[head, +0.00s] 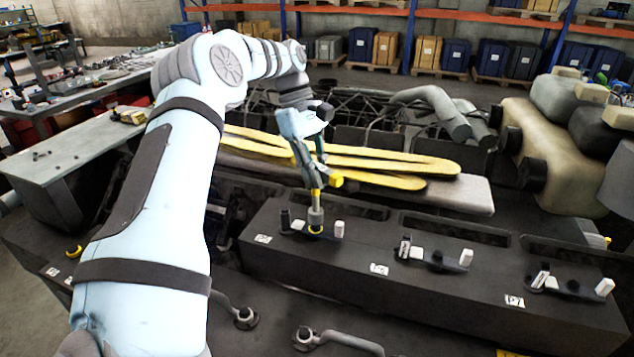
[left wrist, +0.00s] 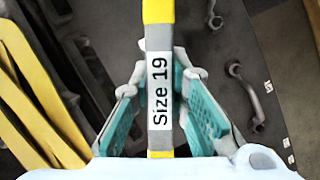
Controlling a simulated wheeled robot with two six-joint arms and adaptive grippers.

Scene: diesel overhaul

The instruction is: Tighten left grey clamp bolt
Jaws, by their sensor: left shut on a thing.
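My left gripper (head: 312,172) points down over the dark engine block and is shut on a tool labelled "Size 19" (left wrist: 160,88), with yellow parts. The tool also shows in the head view (head: 315,212), its grey socket end pointing down at the leftmost clamp. A yellow ring (head: 316,231) shows at the socket's foot, on the clamp's middle. The bolt under the socket is hidden. A black post (head: 285,219) stands left of the socket and a white post (head: 338,229) right of it. My right gripper is not in view.
Two similar clamps, one in the middle (head: 436,258) and one at the right (head: 572,286), sit along the block (head: 350,262). Long yellow parts (head: 390,163) lie on a grey pad behind. Bent pipes (head: 335,338) lie in front. A workbench (head: 80,150) stands at left.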

